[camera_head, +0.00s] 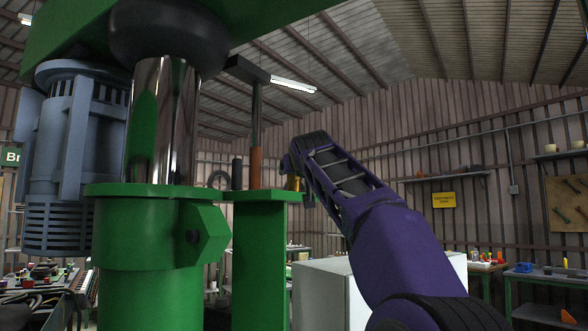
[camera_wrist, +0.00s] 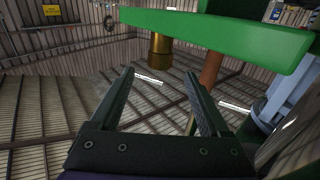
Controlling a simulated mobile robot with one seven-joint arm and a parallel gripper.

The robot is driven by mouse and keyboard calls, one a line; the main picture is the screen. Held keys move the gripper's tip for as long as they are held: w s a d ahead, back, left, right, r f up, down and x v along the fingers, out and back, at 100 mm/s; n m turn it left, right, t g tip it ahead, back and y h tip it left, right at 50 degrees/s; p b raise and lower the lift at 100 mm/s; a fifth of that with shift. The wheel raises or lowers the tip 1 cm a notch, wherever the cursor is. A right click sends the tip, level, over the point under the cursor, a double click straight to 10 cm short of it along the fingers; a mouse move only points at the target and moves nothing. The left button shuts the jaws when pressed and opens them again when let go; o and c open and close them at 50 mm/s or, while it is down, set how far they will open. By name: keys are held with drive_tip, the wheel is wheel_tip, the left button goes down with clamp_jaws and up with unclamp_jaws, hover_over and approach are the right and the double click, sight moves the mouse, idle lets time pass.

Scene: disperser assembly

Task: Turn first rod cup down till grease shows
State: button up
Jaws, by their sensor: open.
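A brass cup (camera_wrist: 160,50) stands on the green plate (camera_wrist: 230,42) in the wrist view, which is turned over so that the roof lies below. My gripper (camera_wrist: 159,76) is open, with its two dark fingers pointing toward the cup. The cup is just beyond the fingertips, roughly in line with the gap, and they look apart from it. In the head view the brass cup (camera_head: 293,183) shows small beside the wrist end of my purple arm, above the green bracket top (camera_head: 262,196). I see no grease on it.
An orange-brown rod sleeve (camera_head: 255,168) with a dark rod stands close left of the cup. A polished column (camera_head: 160,120) and a blue-grey motor (camera_head: 75,150) are further left. A white cabinet (camera_head: 320,295) stands behind my arm.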

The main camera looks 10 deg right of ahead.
sight(294, 176)
drive_tip(key=w+p, duration=0.2)
drive_tip(key=w, duration=0.1)
drive_tip(key=w+p, duration=0.2)
drive_tip(key=w, duration=0.1)
drive_tip(key=shift+w+d+r, duration=0.15)
drive_tip(key=shift+w+d, duration=0.05)
drive_tip(key=shift+w, duration=0.15)
drive_tip(key=shift+w+p, duration=0.45)
drive_tip(key=shift+w, duration=0.15)
drive_tip(key=shift+d, duration=0.1)
drive_tip(key=shift+f, duration=0.2)
clamp_jaws()
